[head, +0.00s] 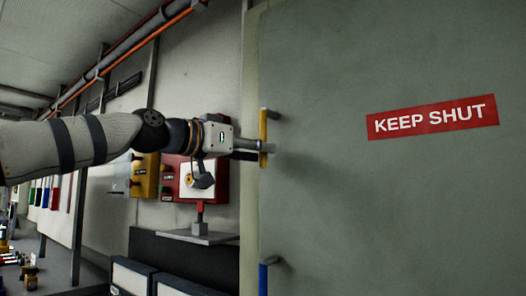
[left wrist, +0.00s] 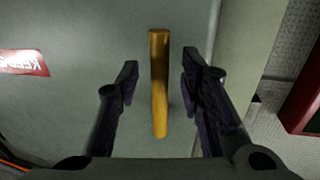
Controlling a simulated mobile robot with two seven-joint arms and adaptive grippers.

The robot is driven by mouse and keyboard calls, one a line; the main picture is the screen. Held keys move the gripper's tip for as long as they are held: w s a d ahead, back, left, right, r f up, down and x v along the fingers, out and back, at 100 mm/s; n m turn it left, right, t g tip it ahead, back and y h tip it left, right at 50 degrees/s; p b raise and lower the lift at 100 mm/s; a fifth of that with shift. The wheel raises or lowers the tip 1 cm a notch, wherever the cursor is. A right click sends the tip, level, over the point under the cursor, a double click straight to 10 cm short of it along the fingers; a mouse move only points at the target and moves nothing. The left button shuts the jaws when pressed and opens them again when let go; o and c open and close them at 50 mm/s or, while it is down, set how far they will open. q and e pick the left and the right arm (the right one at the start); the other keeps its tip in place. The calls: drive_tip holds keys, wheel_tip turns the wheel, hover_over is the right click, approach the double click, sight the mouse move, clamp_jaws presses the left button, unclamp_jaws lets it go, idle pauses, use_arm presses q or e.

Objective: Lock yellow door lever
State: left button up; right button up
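The yellow door lever (head: 263,130) is an upright bar near the left edge of the grey door (head: 400,200). In the left wrist view the yellow lever (left wrist: 159,85) stands between the two dark fingers of my left gripper (left wrist: 160,66), with a gap visible on each side. My left gripper (head: 262,148) reaches in from the left at the lever's lower half in the head view. It is open and not closed on the lever. Whether a finger touches the lever cannot be told. My right gripper is in neither view.
A blue lever (head: 263,279) sits lower on the same door edge. A red "KEEP SHUT" sign (head: 432,117) is on the door. On the wall at left are a red box (head: 216,188) and a yellow box (head: 146,176).

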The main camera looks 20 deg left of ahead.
use_arm(q)
drive_tip(key=shift+x, duration=1.05)
drive_tip(key=shift+r, duration=0.1)
clamp_jaws()
drive_tip(key=shift+w, duration=0.1)
